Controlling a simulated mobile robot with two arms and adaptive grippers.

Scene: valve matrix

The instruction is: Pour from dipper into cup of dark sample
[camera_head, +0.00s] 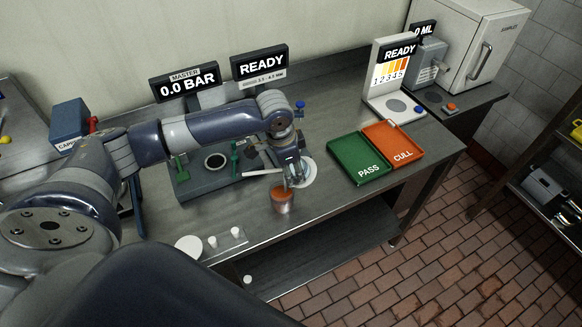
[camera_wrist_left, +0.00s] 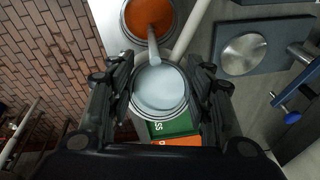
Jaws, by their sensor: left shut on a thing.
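My left gripper (camera_head: 294,176) is shut on the dipper, just above and behind the cup. The dipper is a round metal vessel with a pale inside (camera_wrist_left: 160,92); it sits between the fingers in the left wrist view. In the head view a pale round shape (camera_head: 309,174) beside the fingers appears to be the dipper, partly hidden by them. The metal cup (camera_head: 283,207) stands near the table's front edge with orange contents, also seen in the left wrist view (camera_wrist_left: 132,20). A pale strip (camera_wrist_left: 157,45) runs from dipper to cup; I cannot tell if it is liquid.
A white rod (camera_head: 262,172) lies left of the gripper, near a grey-blue fixture (camera_head: 205,185). The green PASS tray (camera_head: 358,160) and orange CULL tray (camera_head: 394,146) lie to the right. A white disc (camera_head: 188,246) and small white pieces are near the front left edge.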

